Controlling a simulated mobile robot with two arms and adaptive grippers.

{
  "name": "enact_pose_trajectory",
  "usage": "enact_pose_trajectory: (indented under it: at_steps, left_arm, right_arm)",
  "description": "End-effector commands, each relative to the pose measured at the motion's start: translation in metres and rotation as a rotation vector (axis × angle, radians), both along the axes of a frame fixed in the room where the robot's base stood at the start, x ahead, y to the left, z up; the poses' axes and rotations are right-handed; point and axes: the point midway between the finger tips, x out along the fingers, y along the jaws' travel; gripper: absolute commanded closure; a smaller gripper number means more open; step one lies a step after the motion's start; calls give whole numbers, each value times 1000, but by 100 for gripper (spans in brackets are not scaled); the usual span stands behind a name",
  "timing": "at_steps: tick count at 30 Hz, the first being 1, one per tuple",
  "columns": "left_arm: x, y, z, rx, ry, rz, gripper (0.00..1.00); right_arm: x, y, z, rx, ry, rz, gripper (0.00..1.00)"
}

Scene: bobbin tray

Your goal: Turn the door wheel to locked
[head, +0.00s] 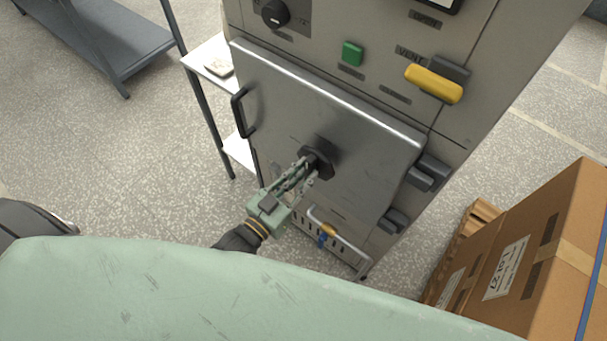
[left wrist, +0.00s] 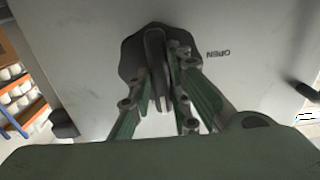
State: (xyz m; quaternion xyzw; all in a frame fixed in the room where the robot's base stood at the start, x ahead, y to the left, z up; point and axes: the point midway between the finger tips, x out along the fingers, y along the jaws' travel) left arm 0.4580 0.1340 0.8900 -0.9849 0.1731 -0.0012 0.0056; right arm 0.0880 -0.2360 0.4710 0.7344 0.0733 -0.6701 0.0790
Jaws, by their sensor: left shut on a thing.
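The door wheel (head: 319,154) is a dark knob in the middle of the closed grey metal door (head: 285,98) of the machine. In the left wrist view the dark wheel (left wrist: 135,55) has a raised grip bar, and the word OPEN is printed on the door beside it. My left gripper (head: 309,168) reaches the wheel from the front, its fingers shut on the raised bar. The fingers also show in the left wrist view (left wrist: 159,85), one on each side of the bar. They hide part of the wheel. My right gripper is in neither view.
Above the door are a black knob (head: 275,13), a green button (head: 352,53) and a yellow handle (head: 433,84). A black door handle (head: 241,113) is at the left edge. Dark hinges (head: 428,173) line the right side. Cardboard boxes (head: 545,235) stand at right.

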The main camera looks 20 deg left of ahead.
Motion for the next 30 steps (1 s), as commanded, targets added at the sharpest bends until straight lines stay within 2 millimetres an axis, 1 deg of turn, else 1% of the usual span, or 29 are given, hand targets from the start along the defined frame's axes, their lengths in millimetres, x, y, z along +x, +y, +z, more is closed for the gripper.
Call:
enact_pose_trajectory:
  at_steps: [6, 7, 13, 23, 26, 30]
  left_arm:
    - [0, 0, 0, 9, -2, -1, 100]
    - [0, 0, 0, 10, -2, -1, 81]
    - [0, 0, 0, 7, -1, -1, 64]
    - [-2, 1, 0, 4, 0, 0, 64]
    - [-10, 4, -1, 5, 1, -1, 64]
    - [-34, 13, -2, 5, 3, -1, 64]
  right_arm:
    - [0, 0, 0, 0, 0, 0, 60]
    - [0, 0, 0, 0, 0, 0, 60]
    - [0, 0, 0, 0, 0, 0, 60]
    - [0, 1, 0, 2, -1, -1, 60]
    - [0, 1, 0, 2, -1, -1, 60]
    - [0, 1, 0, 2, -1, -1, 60]
